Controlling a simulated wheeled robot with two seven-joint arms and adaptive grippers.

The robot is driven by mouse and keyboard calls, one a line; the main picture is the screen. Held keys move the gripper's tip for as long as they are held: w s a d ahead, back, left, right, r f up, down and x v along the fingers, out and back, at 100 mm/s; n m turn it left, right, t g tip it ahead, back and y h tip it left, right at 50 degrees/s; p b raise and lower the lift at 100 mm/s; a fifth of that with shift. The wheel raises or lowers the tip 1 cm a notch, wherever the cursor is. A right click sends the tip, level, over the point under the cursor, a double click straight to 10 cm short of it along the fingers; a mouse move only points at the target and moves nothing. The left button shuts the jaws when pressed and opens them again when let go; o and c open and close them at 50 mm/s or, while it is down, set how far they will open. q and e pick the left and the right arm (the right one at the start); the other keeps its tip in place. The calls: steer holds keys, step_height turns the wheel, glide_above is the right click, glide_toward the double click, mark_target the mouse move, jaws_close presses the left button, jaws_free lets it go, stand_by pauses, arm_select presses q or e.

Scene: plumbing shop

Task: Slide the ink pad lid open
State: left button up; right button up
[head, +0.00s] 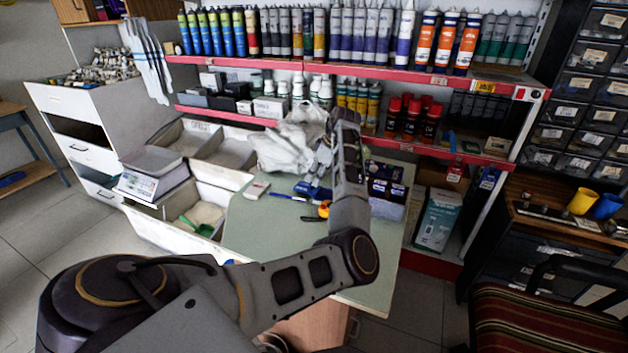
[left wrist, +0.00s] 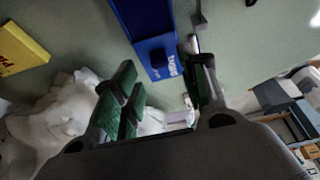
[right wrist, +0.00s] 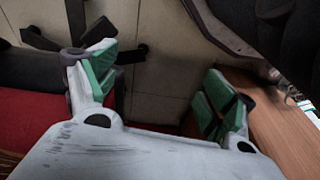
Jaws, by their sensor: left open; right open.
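The ink pad (head: 312,190) is a small blue box on the green table top, below and near my left gripper (head: 323,160). In the left wrist view the blue ink pad (left wrist: 150,30) with white lettering on its near end reaches between my left gripper's green-padded fingertips (left wrist: 160,70). The fingers are apart, and I cannot tell whether either touches it. Where its lid meets its base is not clear. My right gripper (right wrist: 158,78) is open and empty in the right wrist view, away from the table top; it does not show in the head view.
A crumpled white bag (head: 285,145) lies behind the pad. A blue pen (head: 287,197), an orange tape measure (head: 323,209) and a small white-and-red box (head: 256,189) are close by. The table's (head: 265,235) front left is clear. Shelves of tubes (head: 350,35) stand behind.

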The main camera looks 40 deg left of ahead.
arm_select(q)
steer(key=v, duration=0.8)
steer(key=shift+s+r, duration=0.1)
stand_by(0.6)
